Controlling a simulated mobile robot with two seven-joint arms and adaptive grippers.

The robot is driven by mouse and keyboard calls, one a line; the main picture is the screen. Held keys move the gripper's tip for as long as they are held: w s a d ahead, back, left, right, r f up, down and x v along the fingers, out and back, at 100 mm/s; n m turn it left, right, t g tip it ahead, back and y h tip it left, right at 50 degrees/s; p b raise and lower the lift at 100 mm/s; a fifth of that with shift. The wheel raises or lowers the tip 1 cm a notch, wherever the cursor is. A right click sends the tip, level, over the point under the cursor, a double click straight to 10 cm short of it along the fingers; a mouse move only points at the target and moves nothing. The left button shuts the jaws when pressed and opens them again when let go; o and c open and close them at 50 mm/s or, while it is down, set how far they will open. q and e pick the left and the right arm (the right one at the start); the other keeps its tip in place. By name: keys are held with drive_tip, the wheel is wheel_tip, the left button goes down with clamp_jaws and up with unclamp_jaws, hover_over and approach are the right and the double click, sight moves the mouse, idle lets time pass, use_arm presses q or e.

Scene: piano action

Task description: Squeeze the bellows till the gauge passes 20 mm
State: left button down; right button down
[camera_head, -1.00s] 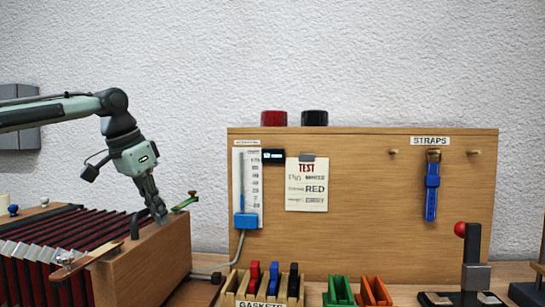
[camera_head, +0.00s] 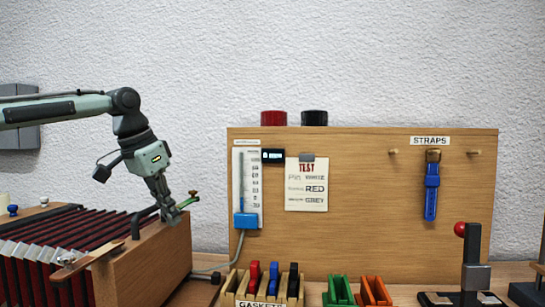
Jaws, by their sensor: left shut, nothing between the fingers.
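The bellows (camera_head: 60,232) lie at the lower left, with dark red folds and a wooden end block (camera_head: 150,262). A green lever with a brass knob (camera_head: 187,202) stands at the block's top right edge. My left gripper (camera_head: 172,219) is shut, pointing down at the block's top, right beside the green lever; I cannot tell whether it touches it. The gauge (camera_head: 246,190) is a white scale with a blue base on the wooden board, with a small dark display (camera_head: 273,156) beside it. Its reading is too small to read. My right gripper is not in view.
The upright board (camera_head: 360,240) also carries a test card (camera_head: 306,185) and a blue strap (camera_head: 431,190) on a peg. A gasket rack (camera_head: 262,288), green and orange holders (camera_head: 340,290) and a red-knobbed lever (camera_head: 472,255) stand in front. A tube runs from the block toward the gauge.

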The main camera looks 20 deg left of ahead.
use_arm(q)
drive_tip(key=shift+r, duration=0.1)
wheel_tip(320, 180, up, 8)
idle(0.9)
